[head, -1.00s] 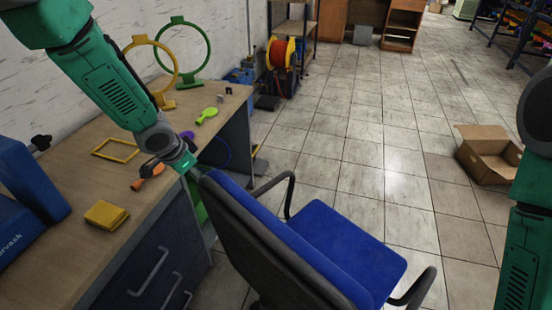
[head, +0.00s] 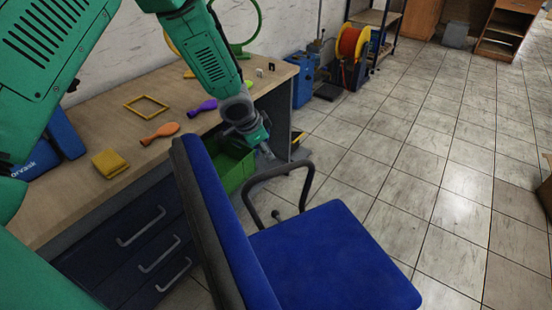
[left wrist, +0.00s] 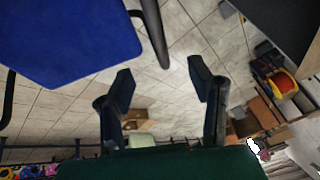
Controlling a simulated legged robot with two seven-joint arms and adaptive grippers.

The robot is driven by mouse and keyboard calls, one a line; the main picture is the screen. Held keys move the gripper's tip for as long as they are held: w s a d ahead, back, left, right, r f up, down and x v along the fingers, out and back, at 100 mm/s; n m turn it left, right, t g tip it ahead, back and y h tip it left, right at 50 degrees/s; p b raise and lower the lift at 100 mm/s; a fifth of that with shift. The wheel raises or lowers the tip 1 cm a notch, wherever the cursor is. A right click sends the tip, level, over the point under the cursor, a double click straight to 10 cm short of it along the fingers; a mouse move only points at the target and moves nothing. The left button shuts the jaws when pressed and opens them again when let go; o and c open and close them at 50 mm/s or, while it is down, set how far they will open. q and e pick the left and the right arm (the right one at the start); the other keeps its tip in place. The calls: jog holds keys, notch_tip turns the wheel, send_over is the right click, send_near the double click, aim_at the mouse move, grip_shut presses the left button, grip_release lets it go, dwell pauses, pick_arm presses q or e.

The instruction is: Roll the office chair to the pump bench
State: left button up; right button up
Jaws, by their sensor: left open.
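The office chair has a blue seat (head: 325,262), a blue backrest with a dark shell (head: 215,220), and dark looped armrests. It stands at the front of the wood-topped bench (head: 85,125). The blue seat (left wrist: 70,40) also shows there. My right gripper is out of view.
A cable reel (head: 352,45) stands beyond. Tiled floor (head: 430,180) to the right is open.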

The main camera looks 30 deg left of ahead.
aim_at(278, 169)
pick_arm(q)
jog(key=shift+b+x, duration=0.55)
jog(key=shift+x, duration=0.4)
jog(key=shift+s+d, duration=0.2)
jog(key=shift+d, duration=0.1)
jog(key=b+x, duration=0.2)
jog(key=x, duration=1.2)
jog(key=shift+a, duration=0.15)
jog(key=shift+r, duration=0.1)
grip_shut()
